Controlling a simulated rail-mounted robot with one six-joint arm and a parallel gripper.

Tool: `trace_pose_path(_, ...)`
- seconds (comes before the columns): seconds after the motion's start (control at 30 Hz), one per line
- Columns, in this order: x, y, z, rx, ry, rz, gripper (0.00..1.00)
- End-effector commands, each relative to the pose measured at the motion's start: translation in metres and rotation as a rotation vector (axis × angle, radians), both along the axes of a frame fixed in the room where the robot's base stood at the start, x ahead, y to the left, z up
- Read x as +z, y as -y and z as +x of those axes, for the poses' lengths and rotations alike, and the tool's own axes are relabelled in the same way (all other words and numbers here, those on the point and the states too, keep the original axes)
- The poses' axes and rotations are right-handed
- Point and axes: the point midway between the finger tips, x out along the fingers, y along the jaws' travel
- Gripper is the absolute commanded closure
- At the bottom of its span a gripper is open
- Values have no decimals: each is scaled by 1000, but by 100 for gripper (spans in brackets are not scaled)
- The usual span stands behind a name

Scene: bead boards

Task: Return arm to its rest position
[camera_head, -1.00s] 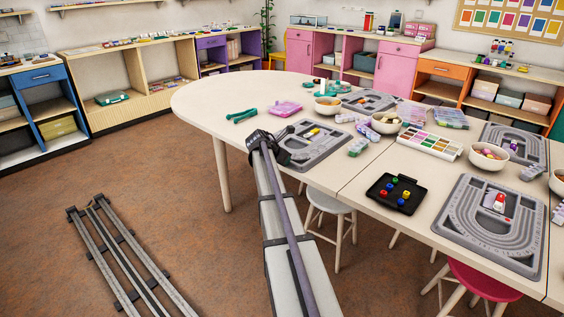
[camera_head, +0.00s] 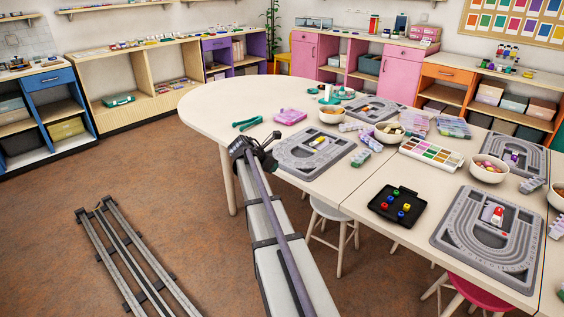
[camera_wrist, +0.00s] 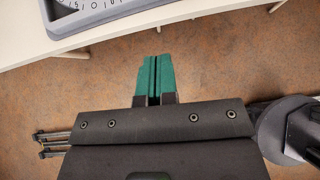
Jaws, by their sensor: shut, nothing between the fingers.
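My gripper shows in the wrist view with its two teal fingers (camera_wrist: 155,78) together and nothing between them. Below the fingertips there is only brown floor, beside the table's edge. In the head view my arm reaches up from the bottom, and its dark wrist (camera_head: 262,152) is at the left edge of the table (camera_head: 215,100), near the closest grey bead board (camera_head: 283,158). I cannot make out the fingers in that view. A yellow piece and a small dark one lie on this board.
The board's corner also shows in the wrist view (camera_wrist: 60,27). Farther right are a black tray (camera_head: 385,214) with several colored pegs, another bead board (camera_head: 460,250), bowls and a paint palette (camera_head: 430,153). Floor left of the arm is open apart from rails (camera_head: 125,255).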

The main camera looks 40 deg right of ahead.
Motion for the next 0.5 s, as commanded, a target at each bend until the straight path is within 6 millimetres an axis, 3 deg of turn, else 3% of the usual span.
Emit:
trace_pose_path(0.07,11,-8,-1,1,1,0,100)
trace_pose_path(0.37,10,-11,0,-2,1,0,100)
trace_pose_path(0.5,8,-13,-3,-138,119,19,100)
